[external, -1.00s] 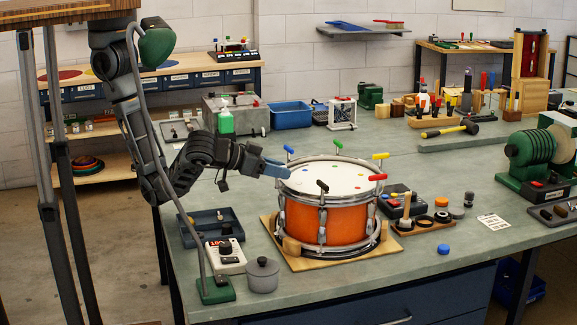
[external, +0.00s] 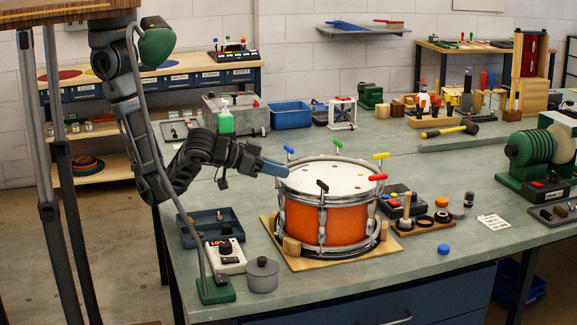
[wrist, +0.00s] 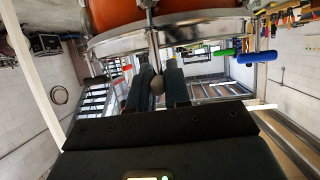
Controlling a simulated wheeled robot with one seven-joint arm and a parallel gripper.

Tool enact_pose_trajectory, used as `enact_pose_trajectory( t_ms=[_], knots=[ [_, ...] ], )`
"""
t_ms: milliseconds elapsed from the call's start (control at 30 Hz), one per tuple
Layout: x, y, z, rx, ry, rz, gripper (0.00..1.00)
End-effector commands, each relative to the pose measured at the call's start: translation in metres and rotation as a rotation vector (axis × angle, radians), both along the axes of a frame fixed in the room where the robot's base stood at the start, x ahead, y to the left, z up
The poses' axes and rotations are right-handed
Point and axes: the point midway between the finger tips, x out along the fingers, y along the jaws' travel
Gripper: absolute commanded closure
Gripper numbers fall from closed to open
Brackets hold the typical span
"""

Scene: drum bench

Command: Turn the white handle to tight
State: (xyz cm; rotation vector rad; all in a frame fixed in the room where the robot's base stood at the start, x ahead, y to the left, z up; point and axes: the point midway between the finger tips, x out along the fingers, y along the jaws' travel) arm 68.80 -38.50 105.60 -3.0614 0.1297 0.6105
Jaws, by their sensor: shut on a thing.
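The orange drum (external: 338,227) stands on a wooden board, with coloured handles around its top rim. My gripper (external: 284,170) is at the left side of that rim, pointing right. In the wrist view, my gripper's fingers (wrist: 156,84) are shut on a pale grey knob-like end (wrist: 157,86), which I take to be the white handle. A metal rod runs from it toward the drum rim (wrist: 160,38). The white handle is hidden behind my fingers in the external view. How far it is turned cannot be told.
Blue (external: 288,150), green (external: 338,145), yellow (external: 380,156), red (external: 377,178) and black (external: 322,187) handles stand around the rim. A white control box (external: 226,256) and grey pot (external: 262,274) stand at the front left.

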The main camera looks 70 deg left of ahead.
Motion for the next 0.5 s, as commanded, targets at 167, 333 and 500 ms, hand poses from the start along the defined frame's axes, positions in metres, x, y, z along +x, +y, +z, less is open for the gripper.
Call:
enact_pose_trajectory(
  t_ms=[167,333,500],
  knots=[
    [0.0005,0.0022,0.001,-0.002,0.001,-0.122,1.0],
    [0.0009,0.0028,0.0024,-0.003,0.0,-0.275,1.0],
    [0.0014,0.0028,0.0035,-0.004,0.0,-0.437,1.0]
  ],
)
